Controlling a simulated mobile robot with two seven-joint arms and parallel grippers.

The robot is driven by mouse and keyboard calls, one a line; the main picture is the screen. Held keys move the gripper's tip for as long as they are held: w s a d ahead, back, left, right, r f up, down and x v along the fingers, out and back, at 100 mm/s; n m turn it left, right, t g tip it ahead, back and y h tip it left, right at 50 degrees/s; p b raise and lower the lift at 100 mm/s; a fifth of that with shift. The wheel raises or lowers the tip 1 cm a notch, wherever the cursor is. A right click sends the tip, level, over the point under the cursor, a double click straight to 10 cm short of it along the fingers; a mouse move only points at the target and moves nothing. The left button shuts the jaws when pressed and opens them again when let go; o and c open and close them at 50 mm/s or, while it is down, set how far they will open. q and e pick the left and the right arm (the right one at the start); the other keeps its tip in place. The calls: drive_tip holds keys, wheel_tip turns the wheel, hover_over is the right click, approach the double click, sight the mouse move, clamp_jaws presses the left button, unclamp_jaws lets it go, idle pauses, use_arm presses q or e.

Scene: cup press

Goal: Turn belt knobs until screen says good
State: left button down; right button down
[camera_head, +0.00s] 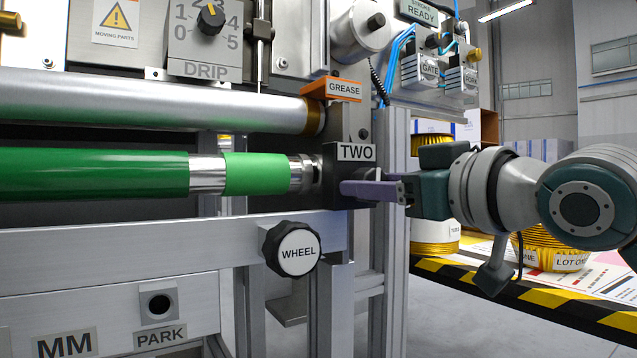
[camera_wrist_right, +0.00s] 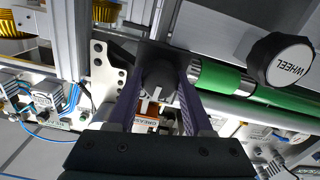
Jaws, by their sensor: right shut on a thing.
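My right gripper (camera_head: 358,188) reaches in from the right, its purple fingers at the block labelled TWO (camera_head: 356,153), at the end of the green roller. In the right wrist view its fingers (camera_wrist_right: 160,92) are shut on a dark round knob (camera_wrist_right: 158,76) with a pale mark, one finger on each side. The head view hides most of this knob. The green belt (camera_head: 95,175) lies along the roller, and a separate green band (camera_head: 255,173) sits nearer the block. My left gripper is not in view. A screen reading is not visible; an MM label (camera_head: 65,345) shows at lower left.
A black WHEEL knob (camera_head: 292,249) sits below the roller. A GREASE tag (camera_head: 345,89) is above the block, and a DRIP dial (camera_head: 210,18) is at upper left. A table (camera_head: 560,305) with striped edge and yellow spools stands under my right arm.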

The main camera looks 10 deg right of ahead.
drive_tip(key=shift+r+m+p, duration=0.2)
drive_tip(key=shift+m+p, duration=0.2)
drive_tip(key=shift+p, duration=0.25)
drive_tip(key=m+p, duration=0.4)
drive_tip(key=p, duration=0.2)
drive_tip(key=shift+p, duration=0.35)
drive_tip(key=shift+m+p, duration=0.85)
drive_tip(key=shift+m, duration=0.15)
drive_tip(key=shift+f+m+p, duration=0.15)
drive_tip(key=shift+m+p, duration=0.2)
drive_tip(key=shift+m, duration=0.15)
drive_tip(key=shift+f, duration=0.1)
drive_tip(key=shift+c, duration=1.5)
unclamp_jaws()
